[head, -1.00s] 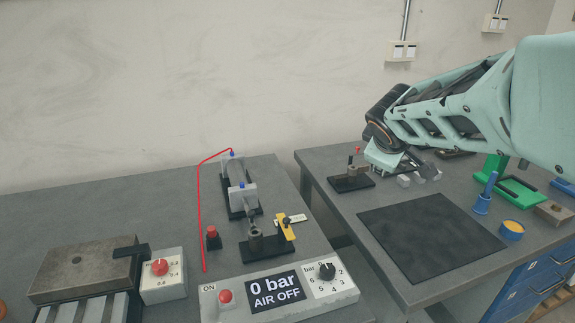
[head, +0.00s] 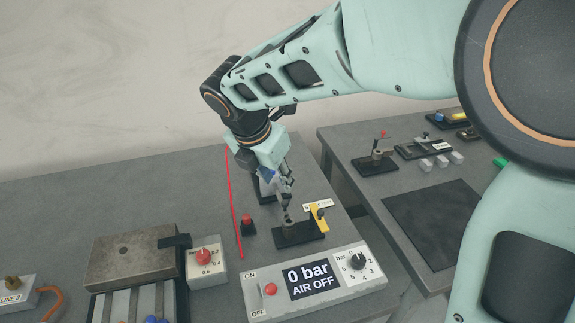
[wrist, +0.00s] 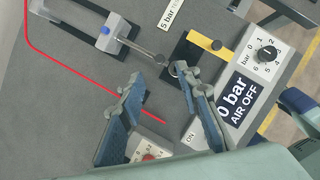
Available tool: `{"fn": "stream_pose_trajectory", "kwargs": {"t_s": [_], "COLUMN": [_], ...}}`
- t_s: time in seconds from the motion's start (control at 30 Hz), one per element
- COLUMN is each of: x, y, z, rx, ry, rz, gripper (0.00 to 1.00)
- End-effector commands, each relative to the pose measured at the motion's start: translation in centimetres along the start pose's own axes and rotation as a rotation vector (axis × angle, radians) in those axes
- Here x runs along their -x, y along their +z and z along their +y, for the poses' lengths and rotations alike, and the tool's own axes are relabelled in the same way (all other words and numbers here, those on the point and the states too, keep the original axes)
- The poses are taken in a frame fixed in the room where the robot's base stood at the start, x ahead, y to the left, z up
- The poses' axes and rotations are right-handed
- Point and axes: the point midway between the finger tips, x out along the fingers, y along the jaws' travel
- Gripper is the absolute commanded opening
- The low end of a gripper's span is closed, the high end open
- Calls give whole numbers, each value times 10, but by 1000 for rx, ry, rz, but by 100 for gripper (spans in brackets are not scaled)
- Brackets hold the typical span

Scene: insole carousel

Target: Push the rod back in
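The grey air cylinder (wrist: 85,28) lies on a black base on the left bench, and my arm mostly hides it in the head view. Its thin metal rod (wrist: 143,49) sticks out toward a black stand (wrist: 196,55) with a round metal piece and a yellow lever (wrist: 208,43). In the head view this stand (head: 299,234) is just in front of my gripper (head: 288,190). In the wrist view my gripper (wrist: 160,73) is open, its two blue-grey fingers apart with nothing between their tips. The fingertips appear close to the rod's end; I cannot tell whether they touch it.
The control panel (head: 253,294) reads 0 bar, AIR OFF. A metal block (head: 130,262) stands at left. The right bench holds small fixtures and a dark mat (head: 440,220).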

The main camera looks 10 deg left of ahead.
Motion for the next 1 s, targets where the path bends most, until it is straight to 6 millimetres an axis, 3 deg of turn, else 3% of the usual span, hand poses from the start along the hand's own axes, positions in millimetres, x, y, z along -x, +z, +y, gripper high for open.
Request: {"fn": "stream_pose_trajectory", "kwargs": {"t_s": [0.17,0.7,1.0], "x": [-4,-94,-105], "y": [-7,-8,-7], "z": [2,2,2], "rx": [47,43,43], "ry": [-4,-2,-1], "rz": [14,13,11], "gripper": [31,31,31]}}
